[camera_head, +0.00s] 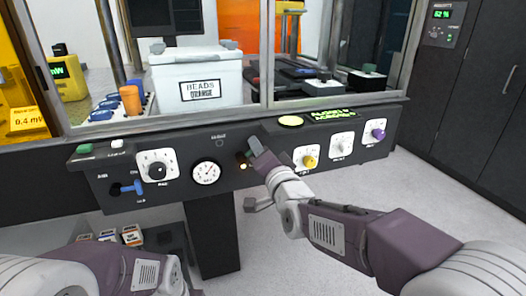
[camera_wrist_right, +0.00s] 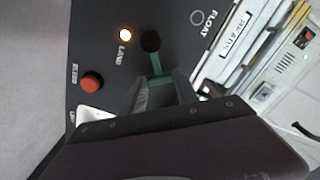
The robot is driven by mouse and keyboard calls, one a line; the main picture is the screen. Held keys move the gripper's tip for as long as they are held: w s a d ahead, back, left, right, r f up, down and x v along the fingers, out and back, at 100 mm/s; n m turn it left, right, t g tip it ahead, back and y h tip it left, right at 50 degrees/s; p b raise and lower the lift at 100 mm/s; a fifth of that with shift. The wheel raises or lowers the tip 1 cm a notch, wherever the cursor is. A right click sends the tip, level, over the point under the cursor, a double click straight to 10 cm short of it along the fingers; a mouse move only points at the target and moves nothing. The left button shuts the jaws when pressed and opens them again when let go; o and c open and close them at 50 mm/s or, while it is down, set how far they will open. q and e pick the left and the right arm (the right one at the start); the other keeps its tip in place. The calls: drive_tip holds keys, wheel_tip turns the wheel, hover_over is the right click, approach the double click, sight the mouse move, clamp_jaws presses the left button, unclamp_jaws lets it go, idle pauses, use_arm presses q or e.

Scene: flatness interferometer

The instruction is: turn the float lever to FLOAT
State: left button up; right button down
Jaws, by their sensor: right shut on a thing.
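The float lever (camera_wrist_right: 157,65) has a green arm on a round black hub, on the dark panel. In the right wrist view my right gripper (camera_wrist_right: 163,88) is shut on the green arm. The LAND lamp (camera_wrist_right: 124,35) beside the hub glows amber. The ring lamp by the FLOAT lettering (camera_wrist_right: 197,17) is dark. In the head view my right gripper (camera_head: 258,153) is at the panel and hides most of the lever. The lit lamp (camera_head: 243,167) shows just left of it. Only links of my left arm show, at the bottom left.
The panel carries a dial gauge (camera_head: 207,173), a blue lever (camera_head: 131,188), a black knob (camera_head: 157,171), a yellow knob (camera_head: 309,161) and a purple knob (camera_head: 378,133). A red button (camera_wrist_right: 91,82) is near the gripper. A white box (camera_head: 196,75) stands behind the panel.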

sight(239, 138)
drive_tip(key=n+p, duration=0.1)
drive_tip(key=n, duration=0.1)
drive_tip(key=a+r+n+p, duration=0.2)
drive_tip(key=n, duration=0.1)
drive_tip(key=shift+s+n, duration=0.3)
drive_tip(key=shift+s, duration=0.05)
drive_tip(key=n+p, duration=0.1)
drive_tip(key=a+n, duration=0.1)
drive_tip(key=n, duration=0.1)
drive_tip(key=shift+s+a+r+p, duration=0.15)
drive_tip(key=shift+s+r+p, duration=0.05)
drive_tip(key=shift+p, duration=0.2)
drive_tip(key=shift+s+a+n+p, duration=0.15)
drive_tip(key=shift+a+n+p, duration=0.35)
drive_tip(key=shift+n, duration=0.6)
drive_tip(key=shift+f, duration=0.1)
drive_tip(key=c, duration=0.9)
unclamp_jaws()
